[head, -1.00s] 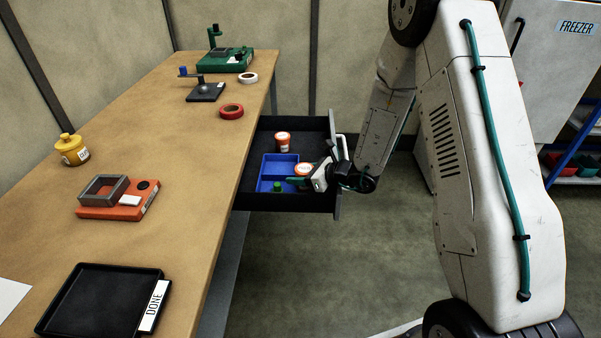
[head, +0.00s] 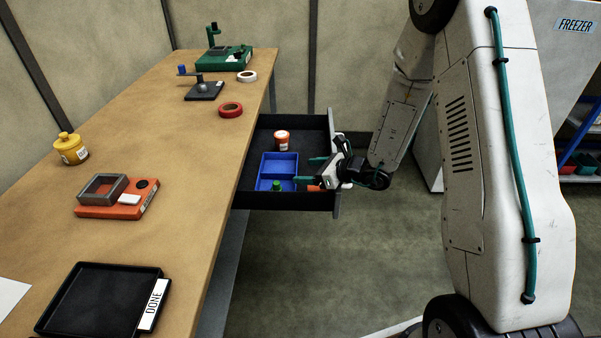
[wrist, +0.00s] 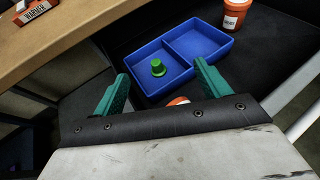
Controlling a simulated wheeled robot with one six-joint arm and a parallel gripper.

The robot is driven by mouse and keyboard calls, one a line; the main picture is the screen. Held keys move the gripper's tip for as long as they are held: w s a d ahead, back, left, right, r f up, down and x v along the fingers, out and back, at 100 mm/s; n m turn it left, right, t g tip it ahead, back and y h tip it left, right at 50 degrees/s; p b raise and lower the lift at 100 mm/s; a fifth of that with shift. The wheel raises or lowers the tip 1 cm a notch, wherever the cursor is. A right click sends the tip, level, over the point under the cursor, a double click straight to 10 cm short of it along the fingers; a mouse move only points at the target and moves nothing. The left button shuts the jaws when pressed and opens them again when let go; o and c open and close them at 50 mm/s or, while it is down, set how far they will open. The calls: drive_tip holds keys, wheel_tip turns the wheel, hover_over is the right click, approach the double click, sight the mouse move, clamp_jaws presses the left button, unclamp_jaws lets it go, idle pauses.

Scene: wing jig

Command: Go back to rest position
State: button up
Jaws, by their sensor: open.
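My gripper (head: 314,172) is open over the right part of the open drawer (head: 262,202), and nothing shows between its teal fingers. In the wrist view my gripper (wrist: 163,90) has its fingers apart, pointing toward a blue divided tray (wrist: 202,38). The tray (head: 279,158) lies in the drawer and holds a green piece (head: 276,185) in its near compartment. An orange object with a white top (wrist: 178,101) is mostly hidden behind my gripper's edge; a bit of orange (head: 315,188) shows beneath the gripper in the head view.
The wooden bench (head: 150,170) carries a black DONE tray (head: 85,300), an orange device (head: 105,205), a yellow jar (head: 71,149) and tape rolls. Floor right of the drawer is clear.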

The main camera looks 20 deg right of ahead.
drive_tip(key=v, duration=0.8)
drive_tip(key=s+a+r+n+g+y, duration=0.1)
drive_tip(key=s+a+r+n+g, duration=0.3)
drive_tip(key=s+n, duration=0.35)
drive_tip(key=s+a+r+n+g, duration=0.3)
drive_tip(key=s+r+n+g, duration=0.3)
drive_tip(key=s, duration=0.3)
drive_tip(key=s+d+r+n+t+h, duration=0.1)
drive_tip(key=s+d+r+n+h, duration=0.2)
drive_tip(key=s+r+n+h, duration=0.2)
drive_tip(key=s+d+r+n+h, duration=0.3)
drive_tip(key=s+r+n+h, duration=0.2)
drive_tip(key=s, duration=0.5)
wheel_tip(320, 180, up, 2)
drive_tip(key=n, duration=0.3)
drive_tip(key=shift+s+t+h, duration=0.3)
drive_tip(key=shift+s+t, duration=0.05)
drive_tip(key=shift+t, duration=0.05)
drive_tip(key=shift+d+r+n, duration=0.15)
drive_tip(key=shift+n, duration=0.1)
